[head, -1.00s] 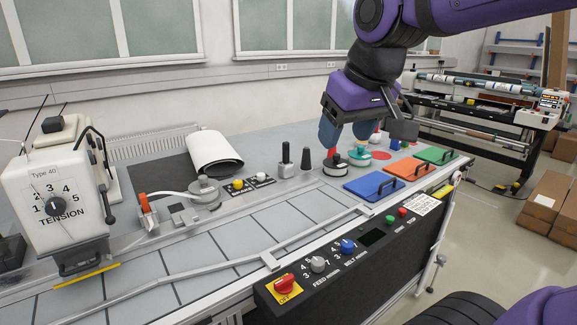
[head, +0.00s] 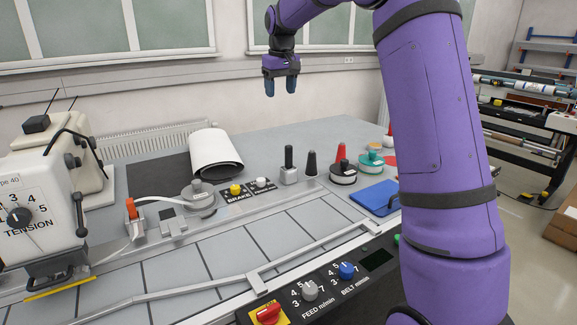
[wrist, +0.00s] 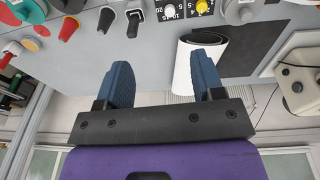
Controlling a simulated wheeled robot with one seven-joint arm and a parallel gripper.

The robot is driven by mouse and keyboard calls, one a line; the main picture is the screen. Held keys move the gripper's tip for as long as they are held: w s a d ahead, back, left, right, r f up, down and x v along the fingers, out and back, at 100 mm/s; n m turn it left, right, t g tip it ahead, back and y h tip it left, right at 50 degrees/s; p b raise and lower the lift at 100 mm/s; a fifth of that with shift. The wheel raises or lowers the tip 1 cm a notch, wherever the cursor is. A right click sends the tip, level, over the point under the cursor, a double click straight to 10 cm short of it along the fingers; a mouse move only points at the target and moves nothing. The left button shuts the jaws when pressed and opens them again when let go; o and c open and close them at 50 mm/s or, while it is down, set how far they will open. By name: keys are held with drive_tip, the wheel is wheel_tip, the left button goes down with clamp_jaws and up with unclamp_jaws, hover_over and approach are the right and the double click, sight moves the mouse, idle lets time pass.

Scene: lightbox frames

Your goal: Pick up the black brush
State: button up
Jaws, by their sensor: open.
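No thing is plainly recognisable as a brush. A small black tapered piece (head: 310,164) stands upright on the grey table, and it also shows at the top of the wrist view (wrist: 105,22). Left of it in the head view stands a black handle on a grey block (head: 289,160), also in the wrist view (wrist: 134,18). My gripper (head: 280,90) is open and empty, high above the back of the table, with its fingers pointing down. In the wrist view my gripper's blue fingers (wrist: 163,68) are apart with nothing between them.
A white roll (head: 213,150) lies on a dark mat to the left. A red tapered piece (head: 341,153), round knobbed discs (head: 370,159) and a blue pad (head: 375,195) are to the right. A white tension machine (head: 40,200) stands at the far left.

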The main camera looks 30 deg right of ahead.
drive_tip(key=w+d+f+g, duration=0.1)
drive_tip(key=w+d+f, duration=0.7)
drive_tip(key=w+f, duration=0.4)
hover_over(289, 145)
drive_tip(key=a, duration=0.1)
drive_tip(key=shift+g, duration=0.4)
wheel_tip(289, 145, down, 5)
drive_tip(key=shift+s+f, duration=0.15)
drive_tip(key=shift+f, duration=0.05)
wheel_tip(289, 145, down, 4)
drive_tip(key=shift+d+f, duration=0.1)
drive_tip(key=shift+f, duration=0.15)
drive_tip(key=shift+d+f, duration=0.2)
drive_tip(key=shift+f, duration=1.4)
drive_tip(key=shift+d+f, duration=0.15)
drive_tip(key=shift+f, duration=1.4)
drive_tip(key=c, duration=1)
